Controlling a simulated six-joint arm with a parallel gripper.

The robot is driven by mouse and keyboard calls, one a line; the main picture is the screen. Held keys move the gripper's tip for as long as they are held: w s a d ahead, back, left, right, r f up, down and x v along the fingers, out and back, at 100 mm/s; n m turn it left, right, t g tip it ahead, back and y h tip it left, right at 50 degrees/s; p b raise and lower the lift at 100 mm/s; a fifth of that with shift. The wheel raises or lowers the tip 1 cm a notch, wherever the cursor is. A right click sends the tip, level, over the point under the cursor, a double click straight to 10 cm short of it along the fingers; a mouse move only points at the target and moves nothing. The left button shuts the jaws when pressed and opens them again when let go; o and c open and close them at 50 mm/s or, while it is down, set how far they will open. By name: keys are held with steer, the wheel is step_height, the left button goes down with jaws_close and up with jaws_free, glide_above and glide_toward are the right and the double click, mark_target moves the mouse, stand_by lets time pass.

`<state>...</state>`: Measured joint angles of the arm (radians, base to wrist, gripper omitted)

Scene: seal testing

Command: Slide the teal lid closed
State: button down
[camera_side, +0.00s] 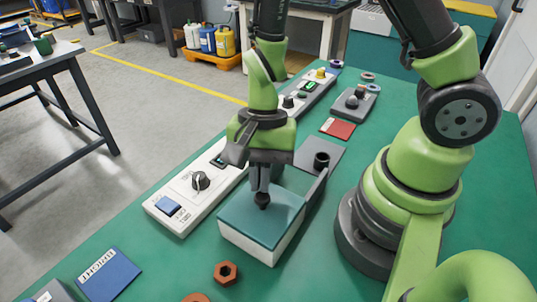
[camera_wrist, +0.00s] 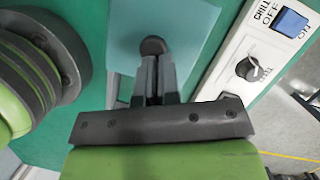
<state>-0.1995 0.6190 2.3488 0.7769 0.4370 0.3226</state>
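The teal lid (camera_side: 255,220) lies flat on top of a white box (camera_side: 262,247) on the green table. It covers the near part of the box. The lid also shows in the wrist view (camera_wrist: 190,20). A dark round knob (camera_side: 262,201) stands up from the lid, and it shows in the wrist view (camera_wrist: 153,46). My gripper (camera_side: 260,190) points down at the knob. Its two fingers (camera_wrist: 154,80) are close together at the knob and appear closed on it. The fingertips' exact contact is partly hidden.
A white panel (camera_side: 195,190) with a dial and a blue switch stands left of the box. A grey plate with a dark cup (camera_side: 321,160) is behind the box. A blue booklet (camera_side: 105,275) and an orange-brown nut (camera_side: 226,273) lie in front. My arm's base is at right.

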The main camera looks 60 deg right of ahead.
steer(key=d, duration=0.1)
steer(key=w+d+r, duration=0.1)
steer(key=w+d, duration=0.1)
steer(key=shift+d+r, duration=0.2)
steer(key=shift+d, duration=0.2)
steer(key=v, duration=0.9)
steer(key=s+r+n+t+h, duration=0.1)
steer(key=s+r+n+t, duration=0.7)
steer(key=r, duration=0.4)
steer(key=shift+s+n+t, duration=0.3)
steer(key=shift+s, duration=0.25)
steer(key=shift+d+f, duration=0.1)
